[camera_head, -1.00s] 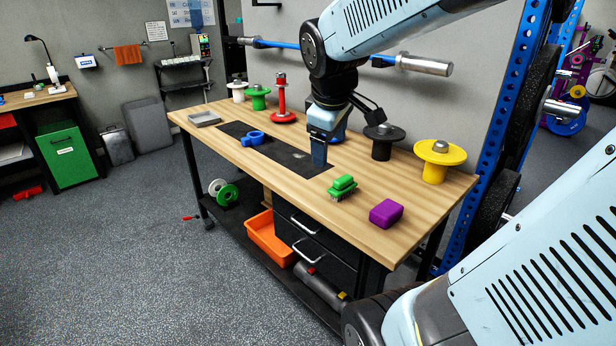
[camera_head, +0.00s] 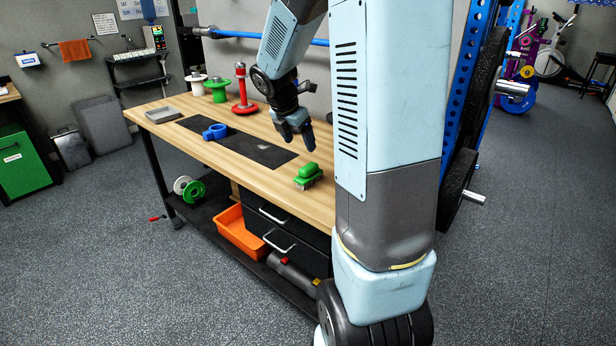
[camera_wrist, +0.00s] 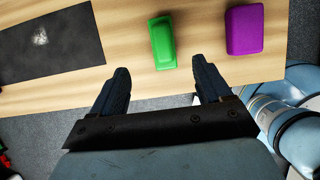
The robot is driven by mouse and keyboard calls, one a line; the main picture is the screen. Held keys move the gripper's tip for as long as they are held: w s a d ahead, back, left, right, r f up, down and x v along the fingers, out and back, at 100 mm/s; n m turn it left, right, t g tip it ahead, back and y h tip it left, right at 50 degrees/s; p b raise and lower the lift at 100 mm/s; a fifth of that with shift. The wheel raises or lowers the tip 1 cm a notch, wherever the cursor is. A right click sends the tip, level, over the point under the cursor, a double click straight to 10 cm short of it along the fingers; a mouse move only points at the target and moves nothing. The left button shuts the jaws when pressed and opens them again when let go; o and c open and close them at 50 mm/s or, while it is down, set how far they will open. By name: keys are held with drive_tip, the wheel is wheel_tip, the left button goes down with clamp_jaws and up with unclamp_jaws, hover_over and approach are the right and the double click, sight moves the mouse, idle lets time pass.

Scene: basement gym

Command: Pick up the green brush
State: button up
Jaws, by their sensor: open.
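The green brush (camera_head: 308,175) lies bristles down on the wooden workbench (camera_head: 262,180), near its front edge. In the wrist view the green brush (camera_wrist: 162,43) is ahead of my gripper, slightly right of the middle between the fingers and beyond their tips. My gripper (camera_head: 296,135) is above the bench, higher than the brush and a little behind it in the head view. In the wrist view my gripper (camera_wrist: 162,80) has its two dark fingers wide apart with nothing between them.
A purple block (camera_wrist: 244,29) lies right of the brush. A black mat (camera_head: 240,146) and a blue clamp-like piece (camera_head: 215,132) are left of the brush. A red post (camera_head: 243,92) and green spool (camera_head: 218,90) stand at the back. An orange bin (camera_head: 240,232) is below.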

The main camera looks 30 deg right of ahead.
sight(312, 165)
drive_tip(key=x, duration=1.3)
drive_tip(key=shift+s+f, duration=0.2)
drive_tip(key=shift+f, duration=0.15)
drive_tip(key=c, duration=1.3)
drive_tip(key=shift+s+r, duration=0.15)
drive_tip(key=shift+r, duration=1.7)
drive_tip(key=s+a+r, duration=0.4)
drive_tip(key=s+r, duration=0.5)
drive_tip(key=s, duration=0.4)
drive_tip(key=shift+r, duration=0.2)
drive_tip(key=shift+s, duration=0.1)
